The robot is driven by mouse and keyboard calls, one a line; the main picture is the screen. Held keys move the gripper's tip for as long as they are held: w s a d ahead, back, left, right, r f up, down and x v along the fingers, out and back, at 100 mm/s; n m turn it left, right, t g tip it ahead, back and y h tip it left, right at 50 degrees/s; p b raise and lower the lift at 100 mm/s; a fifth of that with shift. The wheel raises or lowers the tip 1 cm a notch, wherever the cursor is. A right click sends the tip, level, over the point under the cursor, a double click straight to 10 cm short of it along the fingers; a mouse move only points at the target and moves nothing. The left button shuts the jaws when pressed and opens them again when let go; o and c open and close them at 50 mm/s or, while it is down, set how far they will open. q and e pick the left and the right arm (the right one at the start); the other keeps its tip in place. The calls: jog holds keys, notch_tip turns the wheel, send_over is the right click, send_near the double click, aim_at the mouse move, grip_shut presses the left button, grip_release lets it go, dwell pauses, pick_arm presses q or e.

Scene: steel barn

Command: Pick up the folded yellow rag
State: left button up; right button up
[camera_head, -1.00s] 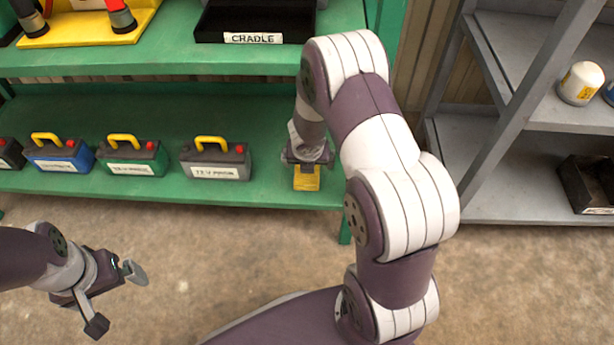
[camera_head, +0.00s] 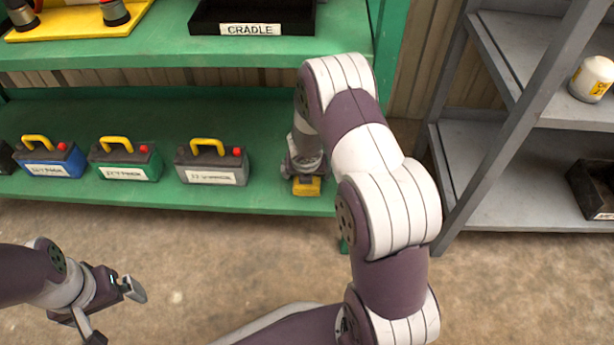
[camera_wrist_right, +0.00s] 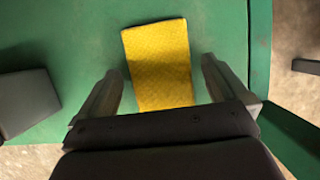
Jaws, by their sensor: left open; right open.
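The folded yellow rag (camera_head: 307,187) lies flat on the lower green shelf near its right end. In the right wrist view the rag (camera_wrist_right: 160,62) shows as a yellow rectangle, its near end hidden by the gripper body. My right gripper (camera_wrist_right: 165,75) is open, with one finger on each side of the rag and gaps between fingers and cloth. In the head view the right gripper (camera_head: 304,172) is over the rag, partly hidden by my own wrist. My left gripper (camera_head: 115,312) is open and empty over the floor at the lower left.
A grey battery pack (camera_head: 212,166), a green one (camera_head: 126,163) and a blue one (camera_head: 50,160) stand left of the rag on the green shelf (camera_head: 265,195). A black cradle tray (camera_head: 253,15) sits on the shelf above. A grey rack (camera_head: 510,190) stands at right.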

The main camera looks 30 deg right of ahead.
jog(key=shift+f, duration=0.15)
jog(key=c, duration=1)
